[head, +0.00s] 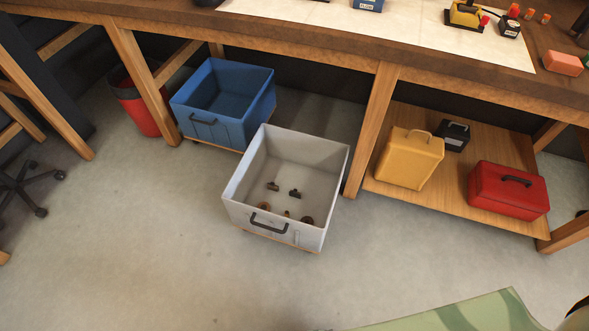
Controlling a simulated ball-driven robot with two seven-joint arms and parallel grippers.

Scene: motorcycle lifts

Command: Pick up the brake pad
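A light grey open bin (235,187) with a black front handle stands on the floor in front of the workbench. Several small parts lie on its bottom. Two are dark and blocky, a left one (272,186) and a right one (295,193). A brown rounded part (307,220) and other small brownish parts lie near the front wall. They are too small to tell which, if any, is the brake pad. Neither of my grippers shows in the head view.
A blue bin (222,93) stands behind the grey one, beside a red waste bin (141,105). A yellow case (408,158) and a red toolbox (508,190) sit on the low shelf. Bench legs flank the bins. Open floor lies left; a green surface (455,316) is bottom right.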

